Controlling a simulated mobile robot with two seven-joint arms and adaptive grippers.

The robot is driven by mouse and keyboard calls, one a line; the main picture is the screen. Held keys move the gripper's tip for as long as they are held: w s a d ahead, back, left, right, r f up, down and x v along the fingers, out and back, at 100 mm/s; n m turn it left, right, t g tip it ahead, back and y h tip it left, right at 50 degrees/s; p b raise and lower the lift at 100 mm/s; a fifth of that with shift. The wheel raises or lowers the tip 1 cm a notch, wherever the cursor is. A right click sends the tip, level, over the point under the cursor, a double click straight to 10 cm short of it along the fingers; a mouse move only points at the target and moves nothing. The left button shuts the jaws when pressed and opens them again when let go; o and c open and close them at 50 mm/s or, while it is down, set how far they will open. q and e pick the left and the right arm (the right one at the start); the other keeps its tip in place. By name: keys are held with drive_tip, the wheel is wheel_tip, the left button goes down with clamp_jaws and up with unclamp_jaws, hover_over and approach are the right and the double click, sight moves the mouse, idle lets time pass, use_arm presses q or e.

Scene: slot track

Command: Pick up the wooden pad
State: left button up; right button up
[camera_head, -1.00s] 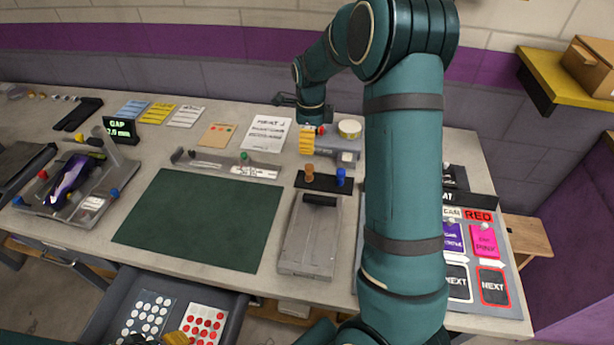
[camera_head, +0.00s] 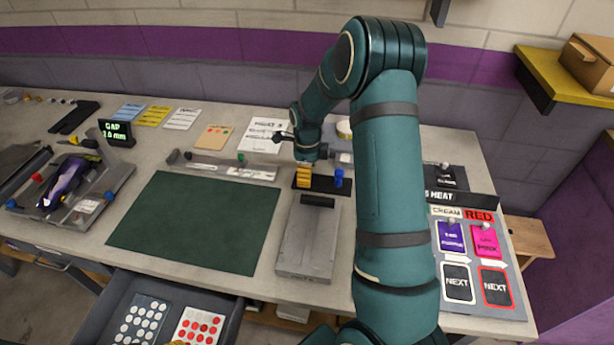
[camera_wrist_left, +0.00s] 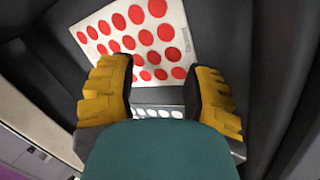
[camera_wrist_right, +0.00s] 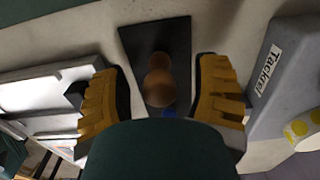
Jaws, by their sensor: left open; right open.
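The wooden pad (camera_wrist_right: 160,88) shows in the right wrist view as a brown, rounded, knob-like piece over a dark holder (camera_wrist_right: 158,35). My right gripper (camera_head: 303,178) is open and points down at the left end of that holder in the head view. In the right wrist view its yellow fingers stand on both sides of the wooden pad, apart from it. In the head view the pad is hidden by the gripper. A blue pad (camera_head: 339,178) stands at the holder's right end. My left gripper (camera_wrist_left: 160,85) is open and empty over the drawer.
A grey plate with a black bar (camera_head: 306,240) lies in front of the holder. A green mat (camera_head: 190,225) lies to the left. A grey block labelled Tackrel (camera_wrist_right: 278,80) is close beside the right gripper. The open drawer (camera_wrist_left: 40,70) holds a red-dotted sheet (camera_wrist_left: 150,40).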

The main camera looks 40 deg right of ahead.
clamp_jaws()
drive_tip(key=shift+r, duration=0.15)
